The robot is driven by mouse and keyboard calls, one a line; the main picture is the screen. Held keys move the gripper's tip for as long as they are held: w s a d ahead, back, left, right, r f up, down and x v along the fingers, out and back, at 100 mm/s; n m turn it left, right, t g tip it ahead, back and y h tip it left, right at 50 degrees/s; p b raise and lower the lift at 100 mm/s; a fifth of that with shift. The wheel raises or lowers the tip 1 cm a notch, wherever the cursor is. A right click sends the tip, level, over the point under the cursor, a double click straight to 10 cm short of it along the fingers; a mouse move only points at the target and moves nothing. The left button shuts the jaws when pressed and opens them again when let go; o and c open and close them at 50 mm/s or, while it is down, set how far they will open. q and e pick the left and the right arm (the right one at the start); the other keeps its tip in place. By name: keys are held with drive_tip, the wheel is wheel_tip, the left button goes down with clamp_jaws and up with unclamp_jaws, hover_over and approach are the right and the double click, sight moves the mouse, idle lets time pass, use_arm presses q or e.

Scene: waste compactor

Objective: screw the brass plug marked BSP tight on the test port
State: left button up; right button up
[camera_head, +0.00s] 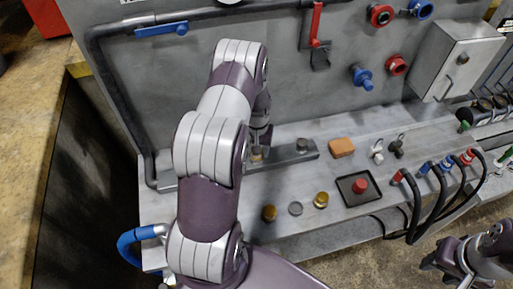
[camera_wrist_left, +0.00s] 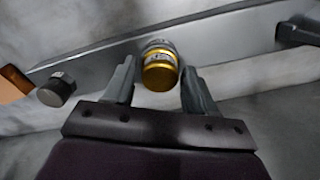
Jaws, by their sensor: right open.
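A brass plug (camera_wrist_left: 160,72) sits on the grey metal bar (camera_wrist_left: 225,42) in the left wrist view. Its dark band carries light lettering too small to read with certainty. The fingers of my left gripper (camera_wrist_left: 158,88) stand on either side of it, with a narrow gap on each side. In the head view the plug (camera_head: 257,153) is partly hidden by my left arm and gripper (camera_head: 258,143). A grey stub (camera_head: 302,145) stands further right on the bar. My right gripper (camera_head: 440,265) is open and empty at the lower right, away from the bench.
Two brass pieces (camera_head: 269,213) (camera_head: 321,200) and a grey disc (camera_head: 295,208) lie at the bench front.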

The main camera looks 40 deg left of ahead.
use_arm(q)
drive_tip(key=shift+o, duration=0.7)
drive_tip(key=shift+c, duration=0.3)
